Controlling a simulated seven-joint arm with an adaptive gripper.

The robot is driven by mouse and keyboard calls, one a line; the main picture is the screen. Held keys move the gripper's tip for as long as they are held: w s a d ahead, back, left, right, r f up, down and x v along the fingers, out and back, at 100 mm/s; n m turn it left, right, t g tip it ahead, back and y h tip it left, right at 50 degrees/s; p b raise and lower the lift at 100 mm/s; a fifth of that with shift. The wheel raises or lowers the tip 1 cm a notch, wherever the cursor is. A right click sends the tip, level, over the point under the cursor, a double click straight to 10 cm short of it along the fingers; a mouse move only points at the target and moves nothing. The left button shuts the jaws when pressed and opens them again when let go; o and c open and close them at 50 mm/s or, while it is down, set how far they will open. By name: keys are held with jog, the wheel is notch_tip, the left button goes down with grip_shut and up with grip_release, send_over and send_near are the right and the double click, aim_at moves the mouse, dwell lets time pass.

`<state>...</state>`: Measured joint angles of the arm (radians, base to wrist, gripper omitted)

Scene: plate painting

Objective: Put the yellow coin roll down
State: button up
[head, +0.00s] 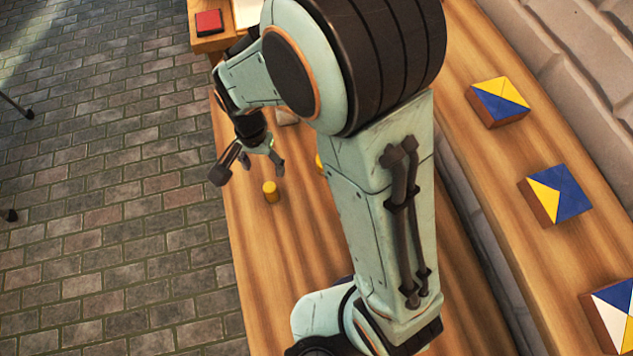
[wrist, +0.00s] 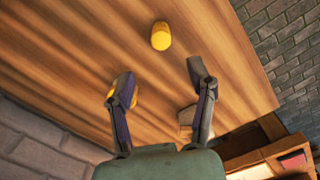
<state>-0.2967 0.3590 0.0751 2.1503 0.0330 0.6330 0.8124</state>
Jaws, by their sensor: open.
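A yellow coin roll (head: 270,191) stands upright on the wooden table near its left edge. In the wrist view the coin roll (wrist: 160,35) is beyond my fingertips, with a clear gap of wood between. My gripper (head: 262,163) is open and empty, a little above and behind the roll in the head view. Its spread fingers also show in the wrist view (wrist: 155,82). A second yellow object (head: 319,162) is mostly hidden by my arm; in the wrist view it (wrist: 135,98) is partly behind the left finger.
A pale block (wrist: 187,115) lies near the right finger. Several painted blue, yellow and white blocks (head: 560,196) stand on a ledge at the right. A red square (head: 208,21) is at the far end. Table around the roll is clear; its left edge is close.

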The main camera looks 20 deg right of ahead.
jog(key=s+d+r+n, duration=0.3)
jog(key=s+d+r, duration=0.1)
jog(key=s, duration=0.4)
jog(key=s+d+r+n, duration=0.3)
jog(key=s+d+r, duration=0.2)
jog(key=s+r, duration=0.2)
jog(key=shift+s+d+r+n+y, duration=0.15)
jog(key=shift+s+r+n+y, duration=0.2)
jog(key=shift+s, duration=0.55)
